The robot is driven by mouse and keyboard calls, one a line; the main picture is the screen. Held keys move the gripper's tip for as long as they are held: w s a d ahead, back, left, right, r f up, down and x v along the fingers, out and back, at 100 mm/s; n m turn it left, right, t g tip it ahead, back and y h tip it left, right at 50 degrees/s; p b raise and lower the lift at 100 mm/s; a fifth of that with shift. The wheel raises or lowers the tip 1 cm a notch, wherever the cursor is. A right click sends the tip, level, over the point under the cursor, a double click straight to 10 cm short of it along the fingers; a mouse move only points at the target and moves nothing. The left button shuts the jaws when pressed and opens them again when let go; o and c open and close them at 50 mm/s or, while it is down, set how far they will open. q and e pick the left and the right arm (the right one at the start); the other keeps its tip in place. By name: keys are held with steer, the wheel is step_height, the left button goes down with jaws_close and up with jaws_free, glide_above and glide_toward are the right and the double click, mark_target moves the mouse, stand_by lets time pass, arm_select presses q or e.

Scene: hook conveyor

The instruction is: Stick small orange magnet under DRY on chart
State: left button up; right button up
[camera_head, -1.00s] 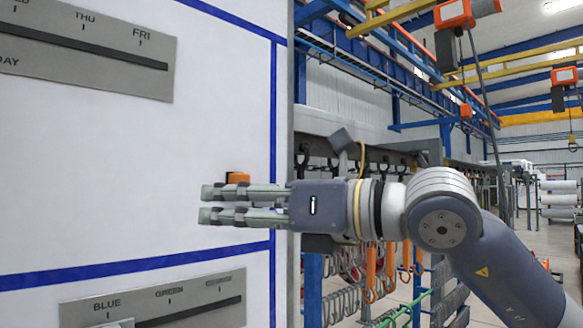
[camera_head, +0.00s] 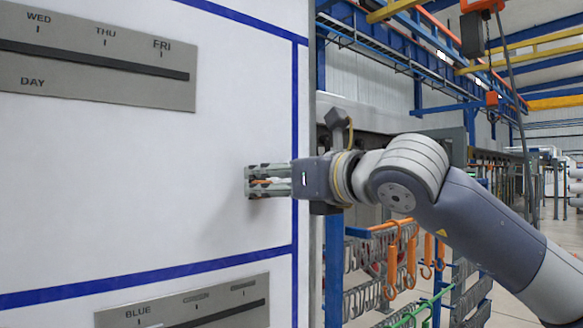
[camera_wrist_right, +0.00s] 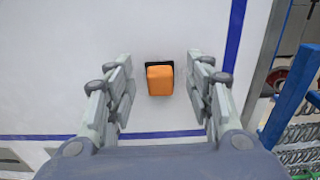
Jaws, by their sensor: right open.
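The small orange magnet (camera_wrist_right: 160,80) with a dark edge behind it is on the white chart (camera_wrist_right: 70,60) in the right wrist view. A sliver of the magnet (camera_head: 262,181) shows between the fingers in the head view. My right gripper (camera_head: 268,181) is open, with one finger on each side of the magnet. In the right wrist view there is a gap between the magnet and each finger of the gripper (camera_wrist_right: 158,62). No label reading DRY shows. My left gripper is in no view.
A grey strip (camera_head: 100,92) with WED, THU, FRI and DAY is at upper left. Another strip (camera_head: 190,312) with BLUE is at the bottom. Blue lines divide the chart. Right of its edge hang orange hooks (camera_head: 390,265) and racks.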

steer(key=shift+w+a, duration=0.35)
steer(key=shift+w, duration=0.15)
steer(key=c, duration=1.1)
steer(key=o, duration=0.5)
steer(key=shift+c, duration=0.2)
steer(key=c, duration=0.4)
steer(key=shift+s+f, duration=0.1)
